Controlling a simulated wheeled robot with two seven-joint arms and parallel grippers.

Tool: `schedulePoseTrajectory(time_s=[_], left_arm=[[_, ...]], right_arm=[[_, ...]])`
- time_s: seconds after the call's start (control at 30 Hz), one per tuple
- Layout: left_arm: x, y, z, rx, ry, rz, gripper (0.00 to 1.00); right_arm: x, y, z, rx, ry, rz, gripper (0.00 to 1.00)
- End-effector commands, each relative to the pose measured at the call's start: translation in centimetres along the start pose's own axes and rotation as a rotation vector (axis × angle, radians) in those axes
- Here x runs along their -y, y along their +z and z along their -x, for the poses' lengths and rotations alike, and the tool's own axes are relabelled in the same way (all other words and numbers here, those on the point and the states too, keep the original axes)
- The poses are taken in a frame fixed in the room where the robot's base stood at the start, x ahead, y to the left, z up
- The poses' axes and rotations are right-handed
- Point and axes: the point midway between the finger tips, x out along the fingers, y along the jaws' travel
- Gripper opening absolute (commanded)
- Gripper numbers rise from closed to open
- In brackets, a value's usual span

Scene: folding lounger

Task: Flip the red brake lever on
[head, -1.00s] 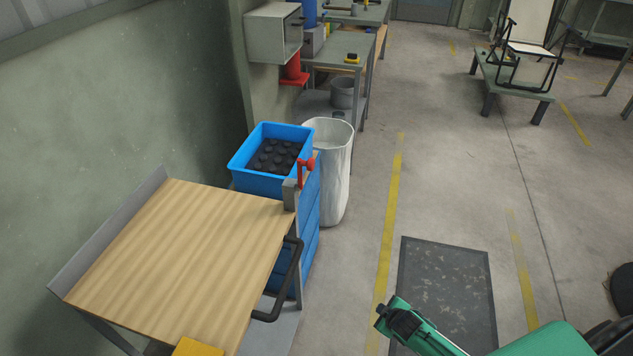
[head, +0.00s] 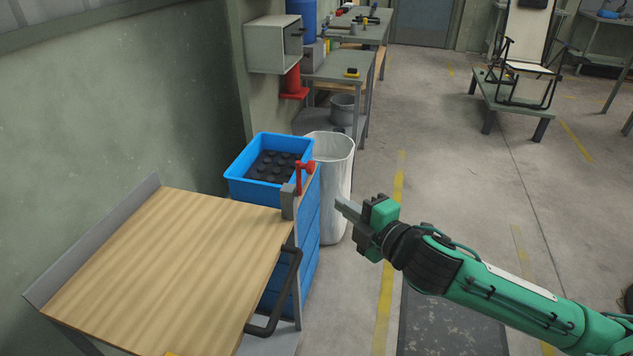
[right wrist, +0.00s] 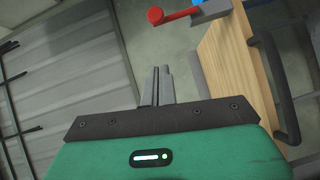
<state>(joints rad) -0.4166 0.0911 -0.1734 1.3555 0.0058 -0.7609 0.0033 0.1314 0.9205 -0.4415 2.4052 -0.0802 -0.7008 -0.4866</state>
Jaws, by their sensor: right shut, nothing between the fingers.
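My left gripper is not in view.
A blue crate (head: 234,188) with dark round parts stands just behind the cart, and a white bin (head: 338,185) beside it. The cart's black handle (head: 287,290) juts out on its right side. Open floor with yellow lines lies to the right.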

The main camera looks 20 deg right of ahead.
Motion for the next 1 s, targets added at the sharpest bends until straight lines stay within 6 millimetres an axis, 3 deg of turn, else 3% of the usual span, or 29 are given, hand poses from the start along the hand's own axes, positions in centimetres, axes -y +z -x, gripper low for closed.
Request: schedulePoseTrajectory(time_s=[0.47, 0.67, 1.0], left_arm=[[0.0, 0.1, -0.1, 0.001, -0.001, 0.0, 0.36], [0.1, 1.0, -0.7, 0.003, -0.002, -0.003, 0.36], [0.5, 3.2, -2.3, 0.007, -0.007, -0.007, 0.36]], right_arm=[[-0.2, -0.2, -0.4, -0.004, 0.003, 0.003, 0.0], [-0.4, -0.3, -2.7, -0.004, 0.005, 0.003, 0.0], [-0.4, -0.2, -9.3, -0.003, 0.004, 0.002, 0.0]])
